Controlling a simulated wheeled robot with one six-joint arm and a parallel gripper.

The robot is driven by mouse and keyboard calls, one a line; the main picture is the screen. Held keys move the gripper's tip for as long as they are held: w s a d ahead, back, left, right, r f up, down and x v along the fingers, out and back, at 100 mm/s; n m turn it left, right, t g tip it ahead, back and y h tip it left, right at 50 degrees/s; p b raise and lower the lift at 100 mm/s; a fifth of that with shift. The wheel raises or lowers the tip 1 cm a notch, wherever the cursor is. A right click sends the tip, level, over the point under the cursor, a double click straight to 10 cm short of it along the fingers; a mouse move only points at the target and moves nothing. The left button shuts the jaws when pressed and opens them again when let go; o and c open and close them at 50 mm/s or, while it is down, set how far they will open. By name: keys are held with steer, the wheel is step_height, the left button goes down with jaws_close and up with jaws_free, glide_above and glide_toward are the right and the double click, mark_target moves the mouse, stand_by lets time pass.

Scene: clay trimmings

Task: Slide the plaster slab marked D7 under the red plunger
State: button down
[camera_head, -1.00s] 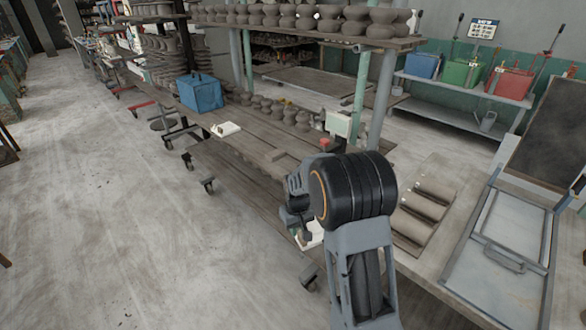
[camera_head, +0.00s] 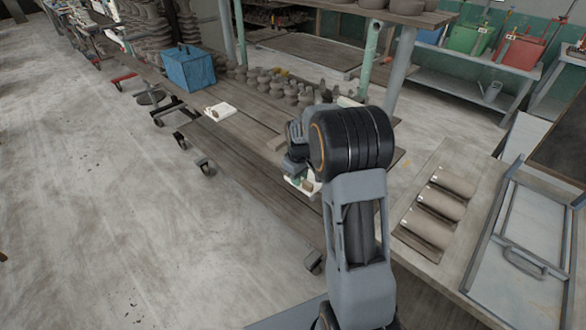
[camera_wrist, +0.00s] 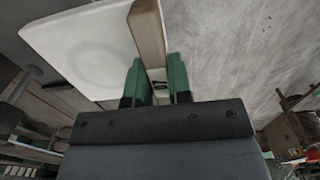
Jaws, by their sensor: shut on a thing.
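My gripper (camera_wrist: 160,82) has its two green fingers closed around the end of a brown block (camera_wrist: 149,38) on a white plaster slab (camera_wrist: 80,48). In the head view the held slab (camera_head: 291,181) shows partly below my arm, off the front edge of the long table. A small dark mark shows between the fingers, too small to read, so I cannot tell whether it is D7. A second white slab (camera_head: 219,109) with a brown block lies flat on the table, away from my gripper. The red plunger is not visible now; my arm covers that part of the table.
The long wooden table (camera_head: 246,130) carries a blue box (camera_head: 187,68) and a row of small clay pots (camera_head: 283,88) at the back. A bench (camera_head: 455,215) with clay half-pipes and a metal frame stands to the right. Open concrete floor lies left.

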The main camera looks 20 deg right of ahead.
steer(key=shift+w+d+f, duration=0.2)
steer(key=shift+f, duration=0.05)
steer(key=shift+w+d+f+b, duration=0.15)
steer(key=shift+d+f+b, duration=0.1)
steer(key=shift+f+b, duration=0.25)
steer(key=shift+w+d+f+b, duration=0.15)
steer(key=shift+d+f+b, duration=0.15)
steer(key=shift+f, duration=0.2)
steer(key=shift+w+d+f+b, duration=0.25)
steer(key=shift+d+f+b, duration=0.35)
steer(key=shift+f, duration=0.25)
steer(key=shift+w+d+r, duration=0.1)
steer(key=shift+w+d, duration=0.05)
steer(key=shift+d, duration=0.15)
steer(key=shift+w+d+p, duration=0.2)
steer(key=shift+w+d, duration=0.2)
steer(key=shift+d, duration=0.5)
steer(key=shift+w+d+p, duration=0.15)
steer(key=shift+w+d, duration=0.3)
steer(key=shift+d, duration=0.5)
steer(key=shift+w+d+p, duration=0.2)
steer(key=shift+w+d, duration=0.2)
steer(key=shift+d, duration=0.5)
steer(key=shift+w+d, duration=0.4)
steer(key=shift+d, duration=0.45)
steer(key=shift+w+d+f, duration=0.15)
steer(key=shift+d+f, duration=0.05)
steer(key=shift+d, duration=0.2)
steer(key=shift+d, duration=0.2)
